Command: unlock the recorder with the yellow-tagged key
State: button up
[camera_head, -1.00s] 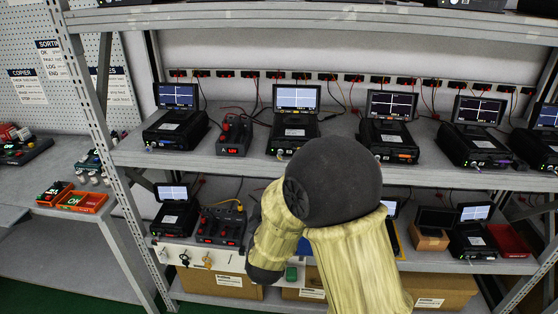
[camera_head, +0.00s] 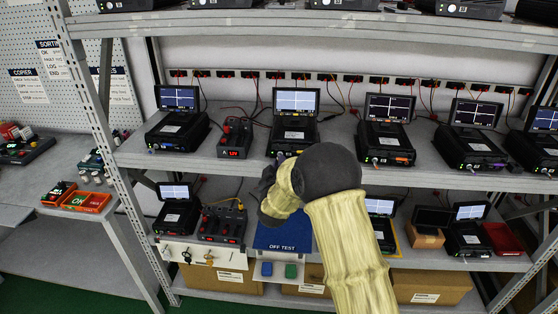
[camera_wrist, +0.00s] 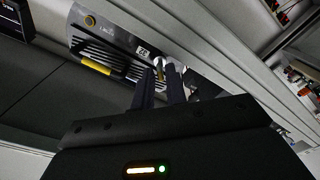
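In the wrist view my gripper (camera_wrist: 161,82) has its two dark fingers close together. A small yellowish and metallic piece (camera_wrist: 160,66) shows between the tips; it looks like the yellow-tagged key, but its outline is unclear. Beyond the tips lies a dark recorder (camera_wrist: 110,52) with vents, a round orange button, a yellow strip and a small white label. I cannot tell whether the key touches it. In the head view my gripper (camera_head: 268,178) is a dark shape mostly hidden by my arm, in front of the upper shelf's edge, below the recorder with a bright screen (camera_head: 293,132).
Keys (camera_head: 209,258) hang on a white strip (camera_head: 229,275) at the lower shelf's left. A blue OFF TEST mat (camera_head: 283,238) lies on the lower shelf. More recorders (camera_head: 388,140) and a red-buttoned box (camera_head: 234,138) stand on the upper shelf. The rack upright (camera_head: 98,130) is at left.

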jog(key=shift+w, duration=0.4)
grip_shut()
jog(key=shift+f+m+b, duration=0.1)
jog(key=shift+m+b, duration=0.3)
jog(key=shift+b, duration=0.25)
jog(key=shift+m+b, duration=8.6)
jog(key=shift+b, duration=0.7)
